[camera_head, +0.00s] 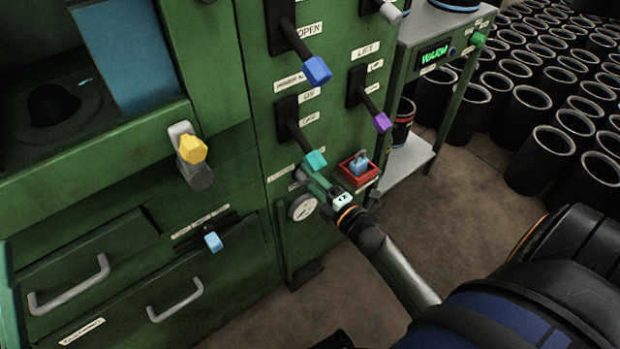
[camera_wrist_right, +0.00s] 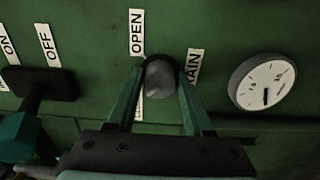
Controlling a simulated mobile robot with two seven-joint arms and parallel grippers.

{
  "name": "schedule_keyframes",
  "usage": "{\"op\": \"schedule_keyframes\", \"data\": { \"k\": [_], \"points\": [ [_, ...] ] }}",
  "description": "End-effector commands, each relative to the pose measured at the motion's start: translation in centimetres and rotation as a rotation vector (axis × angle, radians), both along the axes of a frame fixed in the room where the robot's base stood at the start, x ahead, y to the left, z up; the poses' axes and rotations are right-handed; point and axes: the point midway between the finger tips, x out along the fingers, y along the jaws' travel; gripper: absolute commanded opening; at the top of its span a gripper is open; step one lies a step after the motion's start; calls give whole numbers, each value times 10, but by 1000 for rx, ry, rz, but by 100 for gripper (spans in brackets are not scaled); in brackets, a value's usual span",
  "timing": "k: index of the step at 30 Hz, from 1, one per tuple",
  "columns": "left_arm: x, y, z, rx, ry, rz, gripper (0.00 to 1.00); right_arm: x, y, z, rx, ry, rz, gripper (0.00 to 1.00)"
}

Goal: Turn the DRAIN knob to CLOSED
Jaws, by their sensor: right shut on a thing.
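The DRAIN knob (camera_wrist_right: 158,80) is a grey, rounded knob on the green machine panel. In the right wrist view it sits between the two green fingers of my right gripper (camera_wrist_right: 160,88), which are shut on it. An OPEN label (camera_wrist_right: 137,32) is above and left of the knob. A partly covered DRAIN label (camera_wrist_right: 193,65) is at its right. No CLOSED label can be read. In the head view my right gripper (camera_head: 309,177) reaches the lower panel and hides most of the knob. My left gripper is not in view.
A round gauge (camera_head: 303,207) is close beside the gripper. A teal-tipped lever (camera_head: 316,159) is just above it. A red box with a blue padlock (camera_head: 359,165) is at its right. A grey shelf stand (camera_head: 408,160) and black sleeves (camera_head: 545,155) stand further right.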

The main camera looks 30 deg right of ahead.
Motion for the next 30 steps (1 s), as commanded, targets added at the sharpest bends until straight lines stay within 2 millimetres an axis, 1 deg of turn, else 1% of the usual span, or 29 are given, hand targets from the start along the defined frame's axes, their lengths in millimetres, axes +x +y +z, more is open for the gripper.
{"op": "schedule_keyframes", "data": {
  "k": [16, 17, 24, 30],
  "points": [
    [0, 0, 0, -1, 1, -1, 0, 0, 1, 0, -24, -2, 1, 0],
    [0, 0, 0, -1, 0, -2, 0, 0, 1, 0, -24, -2, 1, 55],
    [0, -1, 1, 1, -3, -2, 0, 0, 0, 0, -22, -2, 0, 81],
    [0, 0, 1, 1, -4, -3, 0, 0, 0, 0, -21, -2, 0, 81]
  ]
}}
